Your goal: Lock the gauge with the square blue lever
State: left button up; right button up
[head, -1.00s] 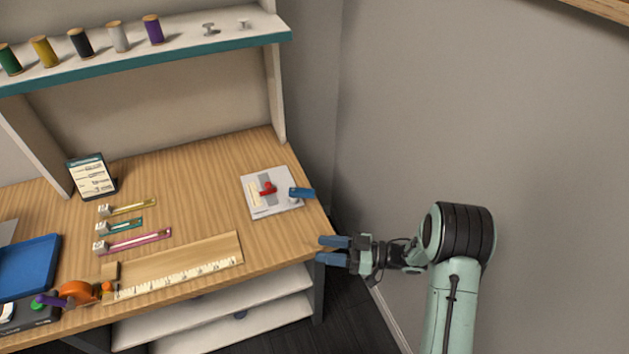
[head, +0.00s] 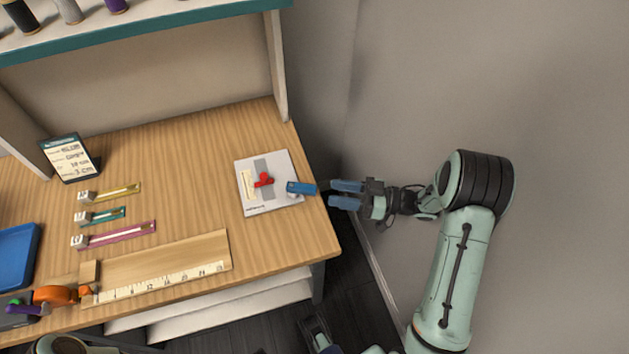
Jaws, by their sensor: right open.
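The gauge (head: 282,207) is a light square plate lying flat near the right end of the wooden table. It carries a grey strip, a small cream scale and a red knob (head: 264,180). The square blue lever (head: 302,188) sits at its right edge and sticks out to the right. My right gripper (head: 345,194) is just right of the lever, off the table's right edge, with its two blue fingers apart and pointing left at it. A small gap shows between fingertips and lever. A part of my other arm shows at the bottom edge; its gripper cannot be made out.
A wooden ruler board (head: 160,268) lies along the front edge. Yellow, teal and pink slide gauges (head: 115,233), a small sign (head: 70,158) and a blue tray (head: 17,255) are at left. A shelf with spools (head: 180,30) overhangs the back. The wall is close at right.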

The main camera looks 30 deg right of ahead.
aim_at(312, 187)
jog(key=x, duration=0.7)
jog(key=shift+a, duration=0.1)
jog(key=shift+c, duration=0.3)
grip_shut()
